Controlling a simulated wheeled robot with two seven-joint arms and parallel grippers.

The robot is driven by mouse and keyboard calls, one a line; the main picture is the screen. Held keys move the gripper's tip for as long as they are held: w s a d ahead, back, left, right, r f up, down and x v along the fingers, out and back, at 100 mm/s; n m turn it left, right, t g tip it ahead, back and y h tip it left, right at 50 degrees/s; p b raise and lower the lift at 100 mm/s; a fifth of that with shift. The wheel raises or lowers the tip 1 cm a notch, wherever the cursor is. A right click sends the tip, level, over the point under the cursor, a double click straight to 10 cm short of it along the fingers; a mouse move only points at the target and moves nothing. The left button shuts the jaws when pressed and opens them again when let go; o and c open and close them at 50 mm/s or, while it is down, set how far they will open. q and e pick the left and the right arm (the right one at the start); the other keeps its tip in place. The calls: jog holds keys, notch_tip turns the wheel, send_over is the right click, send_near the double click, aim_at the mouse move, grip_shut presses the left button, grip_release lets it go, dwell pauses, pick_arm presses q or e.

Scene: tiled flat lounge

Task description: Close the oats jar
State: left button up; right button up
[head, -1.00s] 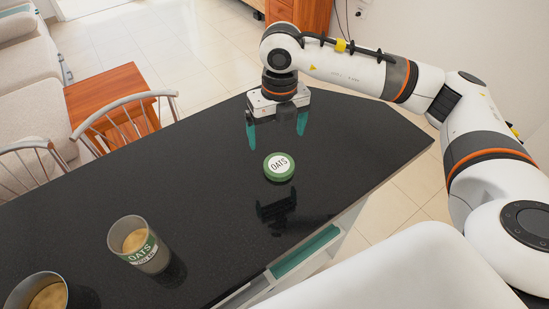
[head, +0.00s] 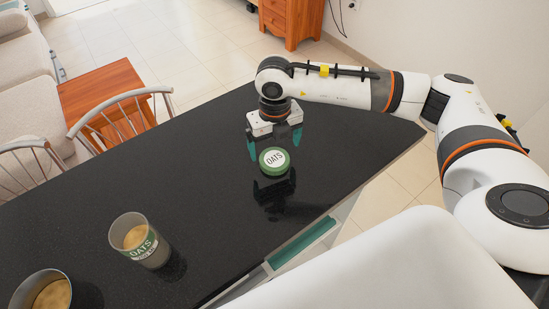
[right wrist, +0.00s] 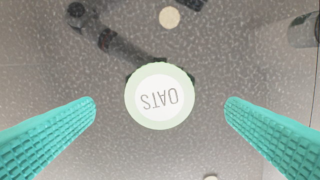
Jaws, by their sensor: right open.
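The oats jar (head: 145,250) is a clear cylinder with a green and white OATS label. It stands upright and open on the black counter (head: 180,190) at the lower left of the head view, pale contents showing. My right gripper (head: 275,144) is open above and just behind the lid. In the right wrist view the lid (right wrist: 160,95) sits between the two teal fingers (right wrist: 160,106), with a gap on each side. My left gripper is not in view.
A second open jar (head: 28,285) with pale contents stands at the lower left corner, partly cut off. Metal-backed chairs (head: 125,112) stand beyond the counter's far edge. The counter around the lid is clear. An open teal-lined drawer (head: 303,243) shows below the near edge.

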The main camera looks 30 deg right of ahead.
aim_at(275, 159)
jog(key=shift+f, duration=0.1)
jog(key=shift+f+p, duration=0.35)
notch_tip(275, 159, down, 4)
jog(key=shift+w+f+p, duration=0.1)
jog(key=shift+f+p, duration=0.05)
jog(key=shift+p, duration=0.4)
jog(key=c, duration=1)
notch_tip(275, 159, up, 10)
jog(key=shift+r+b, duration=0.1)
jog(key=shift+b, duration=0.9)
jog(key=shift+c, duration=0.2)
